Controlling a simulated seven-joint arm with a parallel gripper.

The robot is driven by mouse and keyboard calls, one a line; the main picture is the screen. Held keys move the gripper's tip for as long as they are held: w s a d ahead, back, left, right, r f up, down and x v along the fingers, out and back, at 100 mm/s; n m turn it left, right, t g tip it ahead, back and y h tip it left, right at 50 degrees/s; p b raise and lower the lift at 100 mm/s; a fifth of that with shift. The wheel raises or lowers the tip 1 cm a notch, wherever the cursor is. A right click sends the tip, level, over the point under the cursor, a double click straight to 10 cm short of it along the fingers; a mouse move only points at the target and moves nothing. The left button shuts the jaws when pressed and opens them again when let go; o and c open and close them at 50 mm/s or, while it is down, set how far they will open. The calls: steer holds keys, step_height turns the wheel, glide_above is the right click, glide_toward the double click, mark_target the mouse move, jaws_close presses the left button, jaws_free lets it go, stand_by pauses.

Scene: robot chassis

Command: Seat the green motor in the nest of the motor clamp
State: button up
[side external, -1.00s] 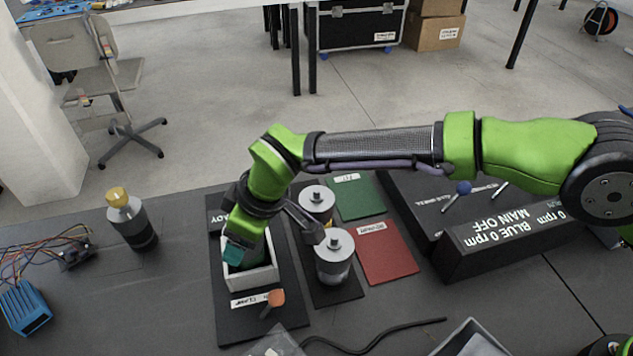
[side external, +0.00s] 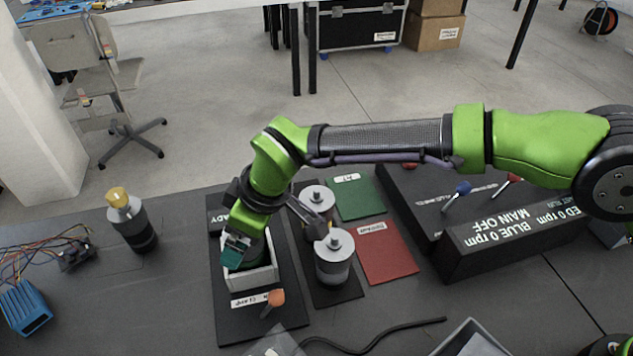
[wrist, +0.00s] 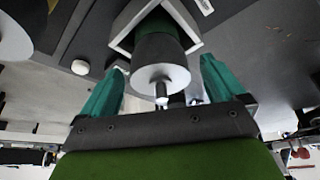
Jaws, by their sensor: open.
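The green motor (wrist: 160,76) shows in the wrist view with a grey end face, a short shaft and a green band. Its far end is inside the pale, square-walled nest of the motor clamp (wrist: 192,48). In the side view the clamp's white box (side external: 252,283) stands on a black base, with green showing inside it, mostly hidden by my gripper (side external: 238,247). My gripper's teal fingers (wrist: 163,66) are open, one on each side of the motor, with gaps visible. How deep the motor sits cannot be told.
Two grey-topped motors (side external: 334,262) stand on a dark plate right of the clamp. An orange-knobbed lever (side external: 276,298) is at the clamp's front. Green (side external: 358,196) and red (side external: 386,252) mats and a control box (side external: 515,235) lie further right.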

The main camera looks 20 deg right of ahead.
steer(key=v, duration=1.1)
steer(key=d+r+m+t, duration=0.1)
steer(key=d+r+m, duration=0.35)
steer(key=d, duration=0.75)
steer(key=d+r+m+t, duration=0.1)
steer(key=d+r+m, duration=0.3)
steer(key=d, duration=0.9)
steer(key=s+d+f+m+t+h, duration=0.1)
steer(key=s+d+m, duration=0.2)
steer(key=s+d, duration=0.3)
steer(key=s+d+f+m+t, duration=0.1)
steer(key=s+d+f+m, duration=0.1)
steer(key=s+d+m, duration=0.2)
steer(key=s+d, duration=0.3)
steer(key=d, duration=0.5)
steer(key=shift+s+f+t+h, duration=0.25)
steer(key=shift+t+h, duration=0.15)
steer(key=shift+c, duration=0.3)
